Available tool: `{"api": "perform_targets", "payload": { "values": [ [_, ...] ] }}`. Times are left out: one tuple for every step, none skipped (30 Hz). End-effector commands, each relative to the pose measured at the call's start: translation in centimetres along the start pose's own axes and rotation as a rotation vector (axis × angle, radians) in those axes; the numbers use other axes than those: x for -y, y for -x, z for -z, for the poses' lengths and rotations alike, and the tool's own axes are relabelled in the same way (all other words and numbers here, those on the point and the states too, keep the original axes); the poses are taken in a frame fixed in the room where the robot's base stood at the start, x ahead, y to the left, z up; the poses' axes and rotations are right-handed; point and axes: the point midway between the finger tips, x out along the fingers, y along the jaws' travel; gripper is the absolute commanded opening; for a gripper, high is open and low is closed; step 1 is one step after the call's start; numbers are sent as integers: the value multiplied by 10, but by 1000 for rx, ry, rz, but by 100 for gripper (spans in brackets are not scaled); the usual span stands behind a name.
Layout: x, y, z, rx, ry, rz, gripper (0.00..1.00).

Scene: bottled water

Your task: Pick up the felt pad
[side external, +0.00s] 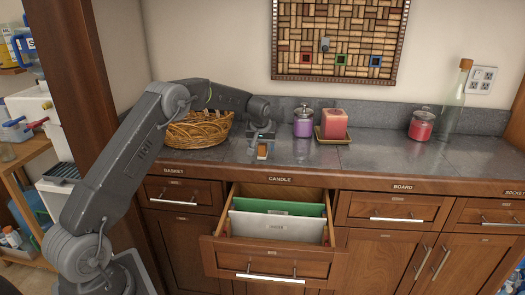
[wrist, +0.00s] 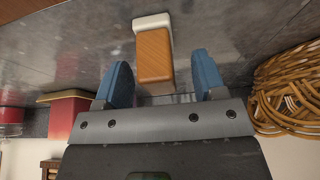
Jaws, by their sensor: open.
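A small block with an orange-brown top and a pale end (wrist: 153,50) lies on the grey counter; it also shows in the side view (side external: 262,152). It looks like the felt pad, though its material is hard to tell. My gripper (side external: 262,139) is just behind and above it, pointing down. In the wrist view my gripper (wrist: 162,72) has its two blue fingers apart, one on each side of the block's near end, with gaps visible on both sides. Nothing is held.
A wicker basket (side external: 197,130) stands left of my gripper. A purple jar (side external: 303,124) and a red candle on a tray (side external: 334,123) stand to its right. A drawer (side external: 270,258) below is open, with green and grey folders. The counter front is clear.

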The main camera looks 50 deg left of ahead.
Motion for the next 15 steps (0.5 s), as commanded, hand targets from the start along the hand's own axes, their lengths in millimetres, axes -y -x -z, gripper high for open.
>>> {"api": "perform_targets", "payload": {
  "values": [
    [0,-8,0,1,0,0,64],
    [0,-11,0,0,0,0,64],
    [0,-14,0,0,0,0,64],
    [0,-16,0,0,0,0,64],
    [0,-17,1,-1,0,0,64],
    [0,-18,1,-1,0,0,64],
    [0,-18,1,-1,0,0,64],
    [0,-18,1,-1,0,0,64],
    [0,-18,1,-2,0,0,64],
    [0,-18,1,-2,0,0,64],
    [0,-18,1,-2,0,0,64],
    [0,-18,1,-2,0,0,64],
    [0,-18,1,-2,0,0,61],
    [0,-17,1,-1,0,0,58],
    [0,-17,1,-2,0,0,54]
  ]
}}
